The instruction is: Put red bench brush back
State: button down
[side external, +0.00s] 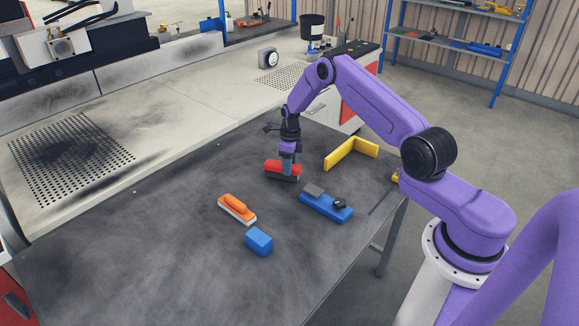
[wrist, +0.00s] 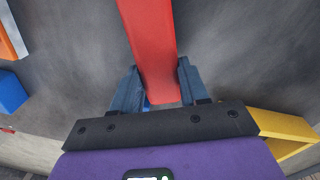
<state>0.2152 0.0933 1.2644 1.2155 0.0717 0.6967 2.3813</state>
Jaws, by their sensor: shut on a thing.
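The red bench brush (side external: 283,168) has a red top and a dark underside. In the side view it is at or just above the dark table, towards the far side; I cannot tell whether it touches the surface. My gripper (side external: 288,158) points down over it. In the wrist view the red brush (wrist: 152,45) runs from the top edge down between the two fingers of my gripper (wrist: 157,88). The fingers are shut on it, one on each side. The brush's far end is cut off by the frame in the wrist view.
On the table (side external: 150,240) lie an orange brush (side external: 237,208), a blue block (side external: 259,241) and a blue fixture (side external: 326,206) with grey and black parts. A yellow angled piece (side external: 350,151) stands behind the fixture. The table's left part is clear.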

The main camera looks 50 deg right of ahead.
jog(key=shift+f, duration=0.4)
jog(key=c, duration=0.5)
grip_release()
jog(key=shift+c, duration=0.2)
